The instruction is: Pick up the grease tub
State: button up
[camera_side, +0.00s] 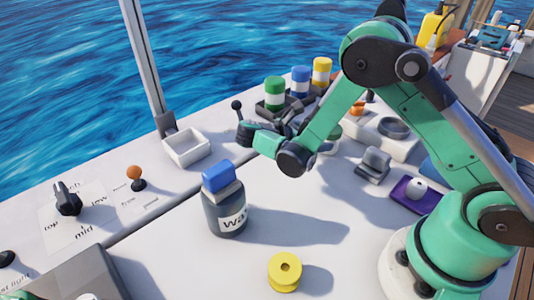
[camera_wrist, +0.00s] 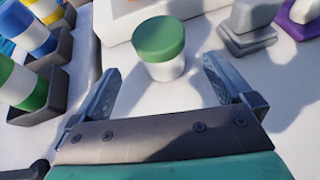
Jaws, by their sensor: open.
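The grease tub looks to be the short white tub with a green lid (camera_wrist: 160,50), upright on the white deck in the wrist view. In the side view it is mostly hidden behind my arm; a bit of it shows (camera_side: 328,147). My gripper (camera_wrist: 160,82) is open and empty, its two fingers apart. The tub stands just beyond the fingertips, roughly centred between them. In the side view my gripper (camera_side: 290,128) is low over the deck, partly hidden by my own wrist.
Green (camera_side: 275,93), blue (camera_side: 300,81) and yellow (camera_side: 321,71) banded cans stand in dark holders close to the gripper. A grey block (camera_side: 373,165) and a purple pad (camera_side: 411,193) lie right. A blue-capped bottle (camera_side: 225,205) and yellow spool (camera_side: 284,272) stand in front.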

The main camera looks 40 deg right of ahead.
jog(key=shift+x, duration=2.9)
jog(key=shift+s+f, duration=0.1)
jog(key=c, duration=1.3)
jog(key=shift+c, duration=0.2)
